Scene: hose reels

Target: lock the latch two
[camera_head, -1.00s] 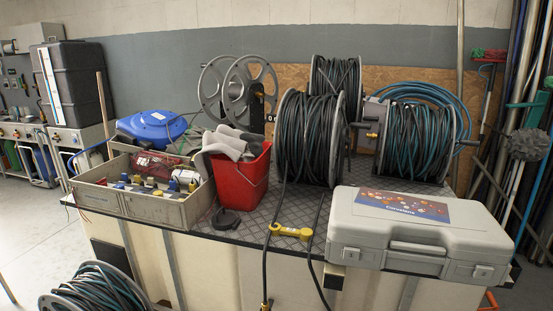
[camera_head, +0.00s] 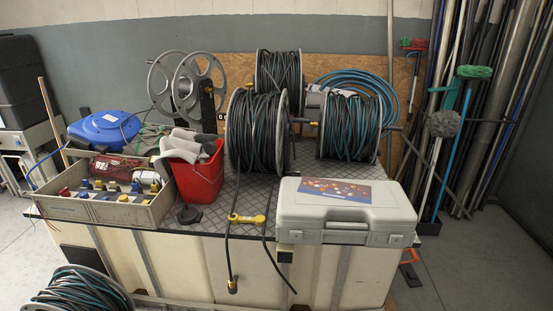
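A grey plastic case (camera_head: 345,211) with a dark printed label lies closed at the front right of the workbench. Its front face carries two latches, a left latch (camera_head: 302,236) and a right latch (camera_head: 396,239), with a handle between them. At this size I cannot tell whether either latch is locked, nor which one is latch two. Neither of my grippers shows in the head view.
A red bucket (camera_head: 199,174) with grey cloths, a grey parts tray (camera_head: 101,209) and several hose reels (camera_head: 259,135) share the bench. A yellow fitting (camera_head: 247,219) lies left of the case. Brooms and poles (camera_head: 462,120) lean at the right. Floor is free at right.

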